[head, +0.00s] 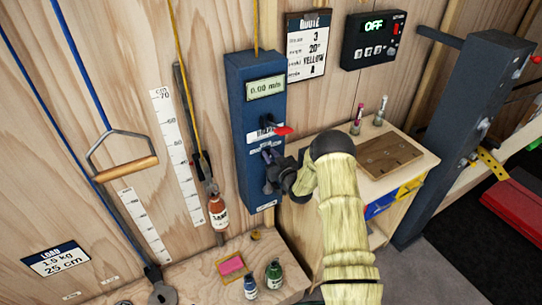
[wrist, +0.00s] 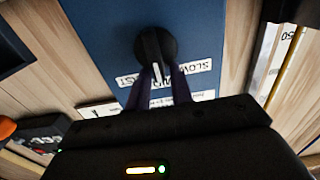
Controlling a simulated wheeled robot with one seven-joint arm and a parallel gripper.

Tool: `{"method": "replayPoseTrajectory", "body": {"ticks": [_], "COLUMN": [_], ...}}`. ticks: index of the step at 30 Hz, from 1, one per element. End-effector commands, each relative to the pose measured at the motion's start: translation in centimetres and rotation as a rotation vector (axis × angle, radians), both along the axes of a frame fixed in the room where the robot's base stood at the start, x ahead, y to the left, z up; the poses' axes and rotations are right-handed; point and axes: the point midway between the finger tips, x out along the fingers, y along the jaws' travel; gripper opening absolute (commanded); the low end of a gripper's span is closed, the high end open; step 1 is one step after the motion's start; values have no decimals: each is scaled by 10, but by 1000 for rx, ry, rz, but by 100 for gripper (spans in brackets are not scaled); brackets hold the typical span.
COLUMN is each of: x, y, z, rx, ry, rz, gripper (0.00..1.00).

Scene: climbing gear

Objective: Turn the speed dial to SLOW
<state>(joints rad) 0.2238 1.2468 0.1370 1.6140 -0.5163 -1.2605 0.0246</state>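In the wrist view the picture is upside down, and white SLOW (wrist: 196,68) and FAST labels sit by the dial. The bar's end lies between these labels. My gripper (wrist: 160,70) has two purple fingers at the dial, one on each side of the bar's end, with a gap between them. I cannot tell whether they touch it. In the head view my gripper (head: 271,160) hides the dial. The box's display (head: 265,88) reads 0.00.
A red lever (head: 283,130) sticks out of the box just above my gripper. A bottle (head: 217,210) hangs on a yellow cord to the left. A wooden cabinet (head: 415,150) stands to the right. A black panel (head: 373,40) on the wall reads OFF.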

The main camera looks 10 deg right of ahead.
Motion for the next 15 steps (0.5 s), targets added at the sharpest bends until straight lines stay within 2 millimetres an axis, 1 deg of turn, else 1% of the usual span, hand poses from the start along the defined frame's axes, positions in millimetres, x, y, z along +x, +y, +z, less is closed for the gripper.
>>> {"method": "replayPoseTrajectory", "body": {"ticks": [1, 3, 15], "x": [0, 0, 0], "y": [0, 0, 1], "z": [0, 0, -2], "rx": [0, 0, -29], "ry": [0, 0, -10], "rz": [0, 0, 1], "gripper": [12, 0, 0]}}
